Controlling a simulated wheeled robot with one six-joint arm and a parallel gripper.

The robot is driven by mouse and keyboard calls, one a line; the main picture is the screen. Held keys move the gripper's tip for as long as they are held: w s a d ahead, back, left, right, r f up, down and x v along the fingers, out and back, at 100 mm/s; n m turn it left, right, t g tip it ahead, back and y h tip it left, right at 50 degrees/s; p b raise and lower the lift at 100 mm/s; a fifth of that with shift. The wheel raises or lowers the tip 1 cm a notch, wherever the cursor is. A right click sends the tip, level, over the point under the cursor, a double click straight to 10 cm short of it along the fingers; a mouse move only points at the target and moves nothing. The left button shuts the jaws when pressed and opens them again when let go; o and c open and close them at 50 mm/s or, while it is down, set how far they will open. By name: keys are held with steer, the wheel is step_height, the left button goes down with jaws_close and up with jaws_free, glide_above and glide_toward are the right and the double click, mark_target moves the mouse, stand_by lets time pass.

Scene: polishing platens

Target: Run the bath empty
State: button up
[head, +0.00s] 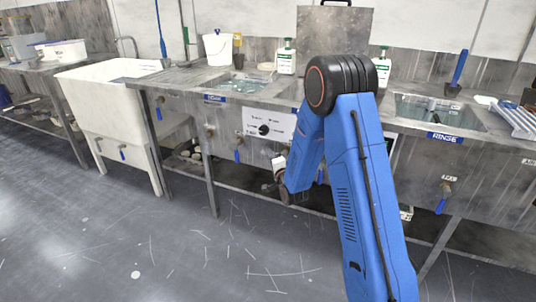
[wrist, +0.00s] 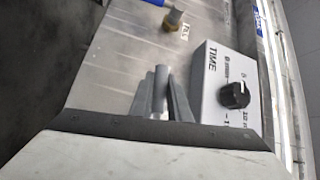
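Valves with hanging blue levers are on the front below: one at left (head: 158,108), one left of centre (head: 238,152), one under RINSE (head: 442,200). My gripper (head: 283,170) is low before the bench front, partly hidden by my blue arm. In the wrist view its grey fingers (wrist: 165,97) point at the steel front, beside a brass fitting (wrist: 174,19); their gap is unclear.
A white timer box (head: 267,128) with a black knob is on the bench front, close to my gripper; it also shows in the wrist view (wrist: 226,90). A deep white tub (head: 105,110) stands left. Bottles and a bucket (head: 218,48) stand behind. The foreground floor is open.

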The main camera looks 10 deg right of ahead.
jaws_close()
steer(key=shift+f, duration=0.1)
steer(key=s+d+f+n+g+h, duration=0.3)
steer(key=d+f+n+g+h, duration=0.2)
steer(key=n+g, duration=0.3)
steer(key=shift+s+f+n+g+h, duration=0.45)
steer(key=shift+g+h, duration=0.35)
steer(key=shift+g, duration=0.4)
stand_by(0.4)
steer(key=shift+d, duration=0.25)
stand_by(0.4)
steer(key=o, duration=0.6)
jaws_free()
